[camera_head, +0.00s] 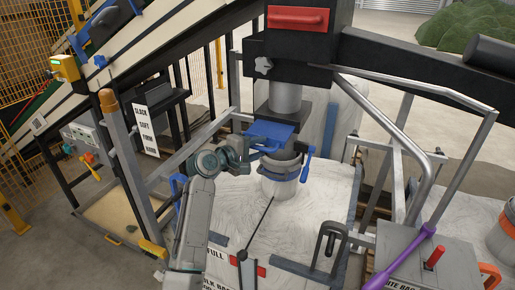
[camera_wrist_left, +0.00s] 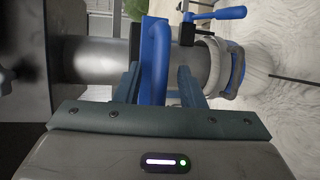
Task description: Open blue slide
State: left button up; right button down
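The blue slide (camera_head: 272,132) is a flat blue plate under the grey pipe of the black hopper, above the white bag's spout. My left gripper (camera_head: 253,151) is at the slide's left front side. In the left wrist view the blue slide handle (camera_wrist_left: 156,62) runs between the two fingers of my left gripper (camera_wrist_left: 160,82). The fingers stand apart, with a gap showing between the handle and the right finger, so they are around it but not visibly clamped. My right gripper is in neither view.
A blue clamp lever (camera_head: 306,165) hangs right of the spout (camera_head: 280,178). A large white bulk bag (camera_head: 310,215) fills the space below. Grey frame bars (camera_head: 432,165) stand at the right. A red handle (camera_head: 298,17) is on the black box above.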

pick_arm(q)
jog(key=b+v, duration=0.3)
jog(key=v, duration=0.8)
jog(key=shift+w+d, duration=0.1)
